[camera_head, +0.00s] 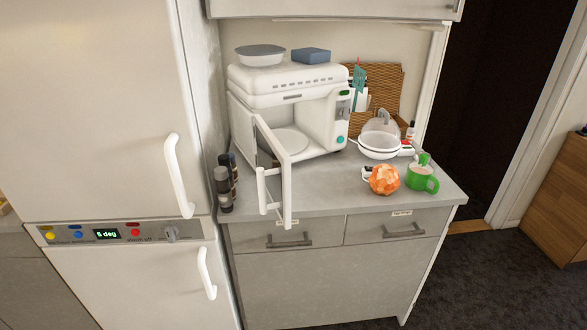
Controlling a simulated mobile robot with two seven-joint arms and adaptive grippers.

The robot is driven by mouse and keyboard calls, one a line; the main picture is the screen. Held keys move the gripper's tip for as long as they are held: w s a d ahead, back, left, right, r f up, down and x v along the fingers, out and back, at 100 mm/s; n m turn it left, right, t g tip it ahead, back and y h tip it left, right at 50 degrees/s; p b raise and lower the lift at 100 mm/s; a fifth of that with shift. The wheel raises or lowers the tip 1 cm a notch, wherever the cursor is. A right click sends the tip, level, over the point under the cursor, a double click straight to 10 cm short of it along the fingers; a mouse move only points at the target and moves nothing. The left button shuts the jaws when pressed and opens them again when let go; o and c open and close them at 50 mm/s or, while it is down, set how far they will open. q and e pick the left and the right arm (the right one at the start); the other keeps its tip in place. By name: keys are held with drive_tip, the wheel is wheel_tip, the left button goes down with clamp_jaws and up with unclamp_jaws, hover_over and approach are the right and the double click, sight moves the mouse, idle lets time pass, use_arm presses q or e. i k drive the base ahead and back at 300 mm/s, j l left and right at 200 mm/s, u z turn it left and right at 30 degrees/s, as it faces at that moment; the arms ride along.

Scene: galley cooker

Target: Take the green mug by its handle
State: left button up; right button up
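The green mug (420,179) stands upright near the right end of the grey counter. The inside of the mug looks pale. An orange, faceted round object (384,180) sits just left of the mug. Neither of my grippers shows in the head view.
A white microwave (290,90) stands on the counter (330,187) with its door (272,170) swung open towards the front. Dark bottles (224,188) stand left of the door. White bowls (379,145) are behind the mug. A tall white fridge (100,120) flanks the counter's left.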

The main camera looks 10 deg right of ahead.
sight(417, 182)
drive_tip(key=l+u, duration=0.35)
drive_tip(key=l, duration=0.75)
drive_tip(key=l+u, duration=0.35)
drive_tip(key=l, duration=0.8)
